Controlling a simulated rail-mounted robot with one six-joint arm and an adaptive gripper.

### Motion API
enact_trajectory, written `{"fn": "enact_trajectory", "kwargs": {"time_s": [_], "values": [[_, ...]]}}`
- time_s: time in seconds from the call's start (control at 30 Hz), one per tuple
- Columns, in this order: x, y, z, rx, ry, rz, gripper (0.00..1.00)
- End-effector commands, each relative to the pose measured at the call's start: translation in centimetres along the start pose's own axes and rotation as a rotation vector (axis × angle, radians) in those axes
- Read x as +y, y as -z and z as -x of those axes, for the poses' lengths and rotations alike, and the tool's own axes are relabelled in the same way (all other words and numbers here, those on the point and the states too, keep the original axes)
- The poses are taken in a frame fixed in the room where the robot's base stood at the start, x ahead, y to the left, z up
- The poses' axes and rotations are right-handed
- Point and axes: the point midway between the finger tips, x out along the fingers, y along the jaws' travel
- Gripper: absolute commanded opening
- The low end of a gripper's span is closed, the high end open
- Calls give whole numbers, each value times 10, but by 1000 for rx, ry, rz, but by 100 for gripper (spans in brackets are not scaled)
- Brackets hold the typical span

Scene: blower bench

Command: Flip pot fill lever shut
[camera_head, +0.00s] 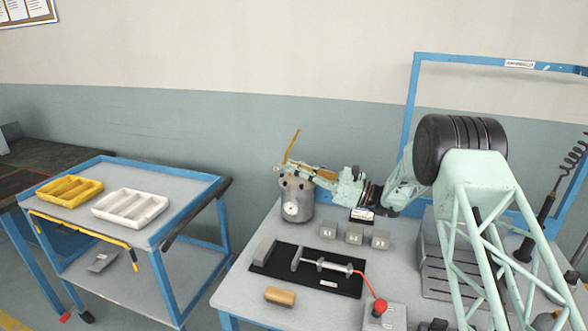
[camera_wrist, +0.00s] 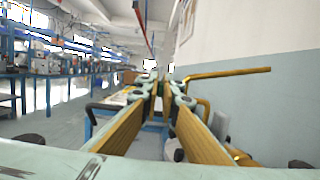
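The grey pot (camera_head: 298,205) with a round white gauge stands at the bench's back left. Its yellow lever (camera_head: 292,146) sticks up above it, slightly tilted. My gripper (camera_head: 290,168) is at the pot's top, close to the lever's base, and partly hides the fittings there. In the wrist view, the yellow lever (camera_wrist: 228,73) runs sideways to the right of my fingertips (camera_wrist: 159,90). The two tan-padded fingers show a gap between them, with nothing clearly held. Whether a finger touches the lever cannot be told.
Small grey blocks (camera_head: 353,234) stand right of the pot. A black mat (camera_head: 270,264) with a clamp-like tool lies in front, near a wooden piece (camera_head: 280,296) and a red-knobbed device (camera_head: 379,307). A blue cart (camera_head: 190,221) with yellow and white trays stands left.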

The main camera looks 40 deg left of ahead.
Motion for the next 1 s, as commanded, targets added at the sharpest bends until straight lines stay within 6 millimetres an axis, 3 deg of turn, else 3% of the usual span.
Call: {"fn": "enact_trajectory", "kwargs": {"time_s": [0.4, 0.6, 1.0], "values": [[0, 1, 0, -25, 1, 1, 0], [0, 1, 0, -25, 1, 1, 18], [-1, 0, 1, -22, 2, 1, 18]]}}
